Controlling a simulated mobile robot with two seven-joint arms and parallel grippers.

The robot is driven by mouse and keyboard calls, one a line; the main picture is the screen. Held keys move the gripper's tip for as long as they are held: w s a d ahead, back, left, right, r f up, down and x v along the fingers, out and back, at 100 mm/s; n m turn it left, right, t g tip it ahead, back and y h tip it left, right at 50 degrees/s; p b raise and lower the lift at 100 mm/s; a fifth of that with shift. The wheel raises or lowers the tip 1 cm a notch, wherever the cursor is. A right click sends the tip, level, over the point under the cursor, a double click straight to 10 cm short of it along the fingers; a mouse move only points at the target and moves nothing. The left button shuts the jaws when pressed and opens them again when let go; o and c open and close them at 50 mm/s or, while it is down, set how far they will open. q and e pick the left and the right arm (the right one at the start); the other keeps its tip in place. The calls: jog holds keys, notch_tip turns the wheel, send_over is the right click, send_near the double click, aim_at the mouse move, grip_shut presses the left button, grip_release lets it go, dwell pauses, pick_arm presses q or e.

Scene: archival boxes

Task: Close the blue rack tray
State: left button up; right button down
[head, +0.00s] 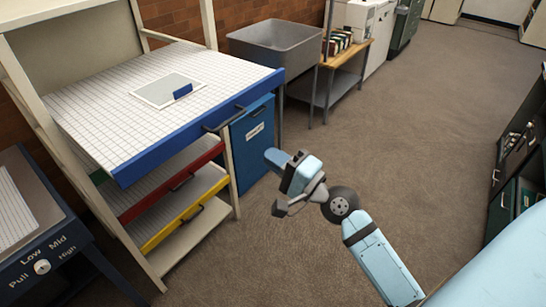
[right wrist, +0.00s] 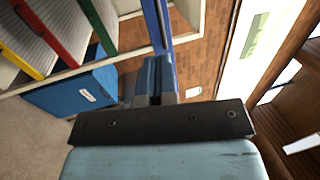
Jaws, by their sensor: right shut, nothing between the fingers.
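The blue rack tray (head: 190,125) is the top one of the rack and stands pulled out well beyond the trays under it. It has a blue front with a dark handle (head: 224,117) and a white gridded top. In the right wrist view the blue front shows as a narrow strip (right wrist: 158,25) past the fingertips. My right gripper (head: 274,158) is shut and empty, in front of the right part of the tray front and apart from the handle in the head view. Its fingers (right wrist: 154,75) point toward the strip; I cannot tell whether they touch. My left gripper is not in view.
A red tray (head: 165,180) and a yellow tray (head: 185,212) sit below, pushed in. A blue box (head: 253,140) stands beside the rack, behind my gripper. A grey sink (head: 275,48) is farther back. Open floor (head: 430,120) lies to the right.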

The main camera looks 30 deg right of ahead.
aim_at(226, 125)
jog(key=p+x, duration=0.1)
jog(key=x, duration=0.9)
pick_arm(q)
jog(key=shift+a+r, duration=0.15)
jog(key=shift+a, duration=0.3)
pick_arm(e)
jog(key=shift+w+a+r, duration=0.15)
jog(key=shift+w+a, duration=0.1)
jog(key=shift+w, duration=0.4)
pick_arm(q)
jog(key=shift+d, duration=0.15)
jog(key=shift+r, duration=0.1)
pick_arm(e)
jog(key=shift+w, duration=0.1)
